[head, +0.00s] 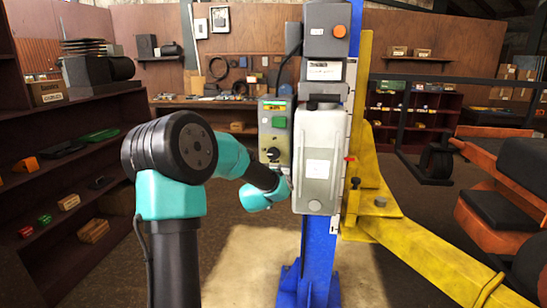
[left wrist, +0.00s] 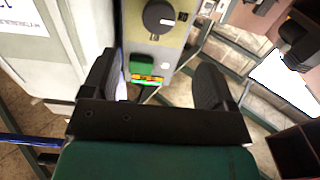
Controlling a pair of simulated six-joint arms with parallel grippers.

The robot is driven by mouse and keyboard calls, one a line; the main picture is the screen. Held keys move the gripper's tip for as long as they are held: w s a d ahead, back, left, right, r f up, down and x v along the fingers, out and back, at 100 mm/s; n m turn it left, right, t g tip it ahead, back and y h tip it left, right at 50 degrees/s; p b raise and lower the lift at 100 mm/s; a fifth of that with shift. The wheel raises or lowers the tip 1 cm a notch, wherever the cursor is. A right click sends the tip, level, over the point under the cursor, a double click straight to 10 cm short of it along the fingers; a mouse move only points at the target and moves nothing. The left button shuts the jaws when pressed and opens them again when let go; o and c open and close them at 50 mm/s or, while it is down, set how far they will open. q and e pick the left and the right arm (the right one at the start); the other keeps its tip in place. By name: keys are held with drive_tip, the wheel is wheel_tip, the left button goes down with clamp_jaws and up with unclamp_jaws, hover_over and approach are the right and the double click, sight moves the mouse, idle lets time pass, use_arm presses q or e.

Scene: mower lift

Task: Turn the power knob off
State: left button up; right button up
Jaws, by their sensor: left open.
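The power knob (head: 273,154) is a round black dial with a white mark, low on a grey control box (head: 265,130) fixed to the blue lift post. It also shows near the top of the left wrist view (left wrist: 158,17), with its white mark toward the right. A green button (head: 279,122) and a lit label sit on the same box. My left gripper (left wrist: 156,62) is open and empty, its two black fingers spread on either side of the box in that view. The knob appears beyond the fingertips, apart from them. In the head view this gripper is mostly hidden. My right gripper is not in view.
A pale grey housing (head: 318,185) on the blue post (head: 319,245) stands right beside the control box. A yellow lift arm (head: 420,250) reaches toward the lower right, near an orange mower (head: 490,205). Dark shelves (head: 60,165) line the left.

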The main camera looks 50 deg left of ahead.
sight(273, 156)
use_arm(q)
drive_tip(key=x, duration=1.4)
drive_tip(key=shift+d, duration=0.1)
drive_tip(key=c, duration=0.9)
